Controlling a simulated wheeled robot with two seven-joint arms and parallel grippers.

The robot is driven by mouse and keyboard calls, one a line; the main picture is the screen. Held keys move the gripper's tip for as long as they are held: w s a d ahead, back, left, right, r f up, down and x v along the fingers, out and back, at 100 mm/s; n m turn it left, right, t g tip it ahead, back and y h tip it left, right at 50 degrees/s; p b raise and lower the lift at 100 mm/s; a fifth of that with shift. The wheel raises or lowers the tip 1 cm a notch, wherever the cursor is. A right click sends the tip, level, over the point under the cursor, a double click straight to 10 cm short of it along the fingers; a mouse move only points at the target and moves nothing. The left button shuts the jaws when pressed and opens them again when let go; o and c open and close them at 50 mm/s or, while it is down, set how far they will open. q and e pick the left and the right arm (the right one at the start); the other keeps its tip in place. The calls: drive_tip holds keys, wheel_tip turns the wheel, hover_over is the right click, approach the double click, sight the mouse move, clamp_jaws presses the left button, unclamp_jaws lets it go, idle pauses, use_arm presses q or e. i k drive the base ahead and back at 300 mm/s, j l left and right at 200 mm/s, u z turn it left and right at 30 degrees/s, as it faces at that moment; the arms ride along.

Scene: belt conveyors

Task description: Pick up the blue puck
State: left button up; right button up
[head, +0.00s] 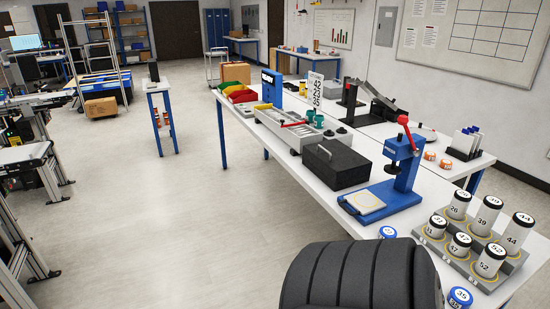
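A small blue puck (388,232) with a pale top lies near the front edge of the white table, just beyond a black ribbed part of my own arm. A second blue round piece (460,298), with a white top marked 35, stands at the bottom right beside that arm part. I cannot tell which of the two is the blue puck. Neither of my grippers is in view.
A blue press (400,165) with a red-knobbed lever and a black box (335,163) stand farther back on the white table (285,160). Open floor lies left of the table.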

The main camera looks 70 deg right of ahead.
sight(386, 232)
drive_tip(key=z, duration=3)
